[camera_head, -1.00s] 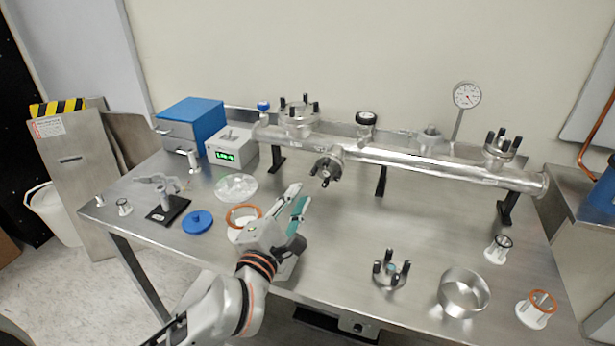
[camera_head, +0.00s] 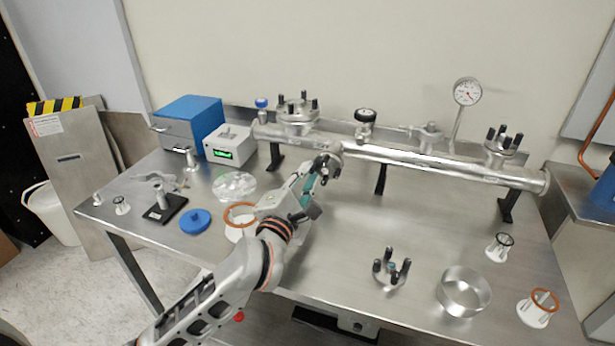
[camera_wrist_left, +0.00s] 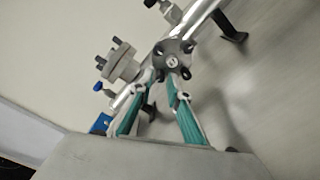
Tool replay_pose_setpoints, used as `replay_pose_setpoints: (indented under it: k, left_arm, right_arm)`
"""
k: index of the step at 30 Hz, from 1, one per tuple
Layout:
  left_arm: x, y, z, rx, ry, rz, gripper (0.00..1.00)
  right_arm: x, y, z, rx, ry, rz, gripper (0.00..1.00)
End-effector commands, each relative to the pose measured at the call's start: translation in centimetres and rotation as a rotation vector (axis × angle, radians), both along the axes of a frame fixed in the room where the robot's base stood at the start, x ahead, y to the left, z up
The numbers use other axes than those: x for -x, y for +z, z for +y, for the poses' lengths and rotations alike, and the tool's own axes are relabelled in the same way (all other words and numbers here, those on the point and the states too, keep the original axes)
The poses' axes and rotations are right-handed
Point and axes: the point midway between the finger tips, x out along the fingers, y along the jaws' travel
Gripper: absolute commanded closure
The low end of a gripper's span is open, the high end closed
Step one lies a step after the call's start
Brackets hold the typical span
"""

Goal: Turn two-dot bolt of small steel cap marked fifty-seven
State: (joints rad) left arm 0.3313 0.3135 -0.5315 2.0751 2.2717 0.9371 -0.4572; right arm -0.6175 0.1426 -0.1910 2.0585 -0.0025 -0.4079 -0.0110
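The small steel cap (camera_head: 328,165) sits on the front port of the steel tube (camera_head: 425,160), with dark bolts around its rim. In the left wrist view the cap (camera_wrist_left: 173,62) lies just past my fingertips; its marking and the bolts' dots are too small and blurred to read. My left gripper (camera_head: 314,175) is at the cap's lower left and overlaps part of it. In the left wrist view my left gripper (camera_wrist_left: 167,82) has its two teal fingers apart, with nothing seen between them. I cannot tell if a fingertip touches a bolt. My right gripper is not in view.
Larger bolted flanges (camera_head: 297,115) and (camera_head: 500,145) top the tube, with a gauge (camera_head: 467,92) at right. A loose bolted cap (camera_head: 391,270) and a steel ring (camera_head: 464,291) lie on the front right of the table. The middle right is clear.

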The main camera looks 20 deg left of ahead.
Motion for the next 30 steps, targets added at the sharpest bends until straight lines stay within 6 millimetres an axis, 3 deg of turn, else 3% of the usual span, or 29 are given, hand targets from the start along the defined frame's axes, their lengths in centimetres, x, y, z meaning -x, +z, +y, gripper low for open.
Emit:
replay_pose_setpoints:
  k: [1,3,10,20,29,30]
  left_arm:
    - [0.01,0.0,0.0,0.0,0.0,0.0,0.88]
    - [0.02,0.0,0.0,0.0,0.0,0.0,1.0]
    - [0.03,0.08,0.01,0.014,0.0,0.0,1.0]
    - [0.03,0.06,-0.03,0.178,-0.001,0.006,1.0]
    - [0.04,-0.08,-0.03,0.19,-0.001,0.007,1.0]
    - [0.04,-0.08,-0.03,0.19,-0.001,0.008,0.88]
  right_arm:
    - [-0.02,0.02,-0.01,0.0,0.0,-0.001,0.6]
    - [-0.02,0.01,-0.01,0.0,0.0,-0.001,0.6]
    - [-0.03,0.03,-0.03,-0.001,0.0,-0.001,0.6]
    - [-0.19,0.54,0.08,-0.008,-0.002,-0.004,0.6]
    - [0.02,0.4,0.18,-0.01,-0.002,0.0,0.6]
    - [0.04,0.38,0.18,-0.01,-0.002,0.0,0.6]
